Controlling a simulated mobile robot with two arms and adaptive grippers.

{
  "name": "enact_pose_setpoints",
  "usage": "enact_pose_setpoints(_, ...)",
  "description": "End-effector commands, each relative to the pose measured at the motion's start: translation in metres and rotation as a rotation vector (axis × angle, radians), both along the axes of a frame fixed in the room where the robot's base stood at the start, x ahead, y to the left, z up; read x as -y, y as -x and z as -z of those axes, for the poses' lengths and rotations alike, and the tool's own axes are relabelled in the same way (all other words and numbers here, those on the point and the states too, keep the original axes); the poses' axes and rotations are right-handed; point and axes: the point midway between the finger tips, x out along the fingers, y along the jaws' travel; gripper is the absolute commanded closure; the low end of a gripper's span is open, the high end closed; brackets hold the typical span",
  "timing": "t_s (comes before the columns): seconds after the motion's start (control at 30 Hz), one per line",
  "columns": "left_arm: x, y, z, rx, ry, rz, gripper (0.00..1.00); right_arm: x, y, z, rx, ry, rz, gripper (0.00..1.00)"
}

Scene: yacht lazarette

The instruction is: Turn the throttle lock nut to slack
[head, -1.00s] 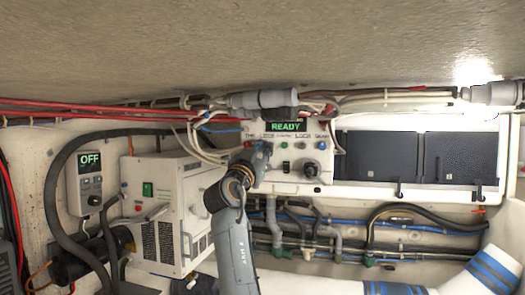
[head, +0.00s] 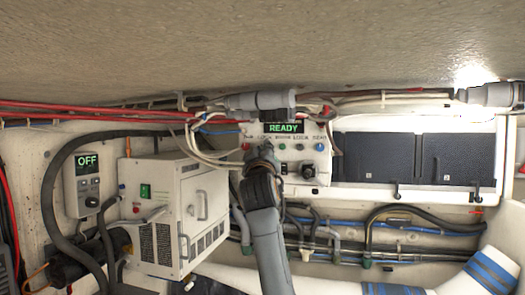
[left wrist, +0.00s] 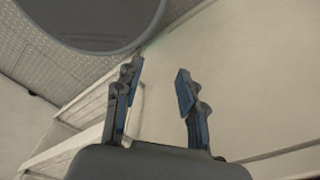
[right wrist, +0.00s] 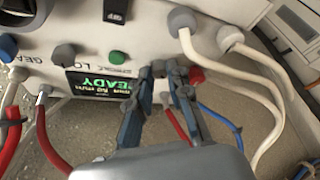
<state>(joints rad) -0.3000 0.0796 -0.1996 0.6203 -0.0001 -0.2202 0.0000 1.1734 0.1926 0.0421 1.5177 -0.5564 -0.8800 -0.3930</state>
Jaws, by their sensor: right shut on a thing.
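My right gripper (head: 264,150) is at the panel's left part, and the arm hides much of that area. In the right wrist view the panel appears upside down. There my right gripper (right wrist: 167,72) is shut on a small dark nut (right wrist: 159,67) beside the display, which looks like the throttle lock nut. Its turn position cannot be told. My left gripper (left wrist: 158,88) is open and empty in the left wrist view.
A white unit (head: 160,215) with vents and a grey box reading OFF (head: 85,185) are to the left. White cables (right wrist: 210,75) and a red knob (right wrist: 196,75) lie close to my right fingers. Hoses (head: 390,225) run below the panel.

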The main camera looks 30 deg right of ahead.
Motion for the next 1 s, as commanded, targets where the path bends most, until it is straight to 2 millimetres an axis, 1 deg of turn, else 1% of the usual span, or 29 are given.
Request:
enact_pose_setpoints(0.03,-0.0001,-0.0001,-0.0007,0.0,0.0,0.0,0.6,0.0011,0.0019,-0.0034,-0.03,0.034,0.002,1.0)
enact_pose_setpoints(0.6,0.0,-0.0001,-0.0019,0.0,0.0,0.001,0.6,0.0027,0.0038,-0.0072,-0.439,0.382,0.004,1.0)
enact_pose_setpoints(1.0,0.0001,-0.0001,-0.0019,0.0,0.0,0.001,0.6,0.003,0.0037,-0.0083,-0.648,0.558,0.003,1.0)
